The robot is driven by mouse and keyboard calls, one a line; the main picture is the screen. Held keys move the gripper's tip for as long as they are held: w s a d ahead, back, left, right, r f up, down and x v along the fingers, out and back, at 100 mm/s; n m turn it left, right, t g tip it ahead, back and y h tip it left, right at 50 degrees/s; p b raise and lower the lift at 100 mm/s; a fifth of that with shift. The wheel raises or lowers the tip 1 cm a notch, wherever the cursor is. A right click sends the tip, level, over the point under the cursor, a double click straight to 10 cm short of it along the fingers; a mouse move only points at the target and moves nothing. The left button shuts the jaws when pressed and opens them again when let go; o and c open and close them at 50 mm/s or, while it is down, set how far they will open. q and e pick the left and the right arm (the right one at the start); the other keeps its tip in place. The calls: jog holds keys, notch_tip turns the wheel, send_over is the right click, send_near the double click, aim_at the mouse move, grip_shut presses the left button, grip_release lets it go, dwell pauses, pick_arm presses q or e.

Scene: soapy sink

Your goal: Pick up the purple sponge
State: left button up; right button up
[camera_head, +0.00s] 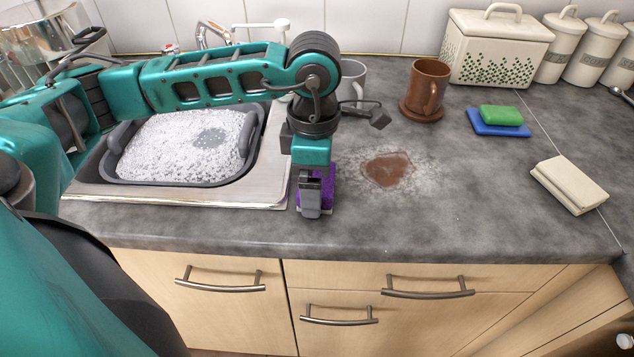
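The purple sponge (328,189) is on the grey counter (450,215), just right of the sink and near the front edge. My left arm reaches in from the left, and my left gripper (312,194) points down at the sponge. A dark grey finger covers the sponge's left front part. The other finger is hidden, so I cannot tell whether the fingers are closed on the sponge. My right gripper is not in view.
A sink (82,180) holds a grey tub (247,135) of suds. A brown stain (388,169) with pale residue lies right of the sponge. A brown mug (428,88), a grey mug (351,80), a green sponge (501,115) on a blue one (497,129), and a folded cloth (569,184) stand farther off.

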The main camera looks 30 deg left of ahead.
pick_arm(q)
jog(key=shift+r, duration=0.2)
notch_tip(320, 180, up, 20)
jog(key=p, duration=0.2)
jog(key=shift+f+p, duration=0.15)
jog(key=shift+p, duration=0.2)
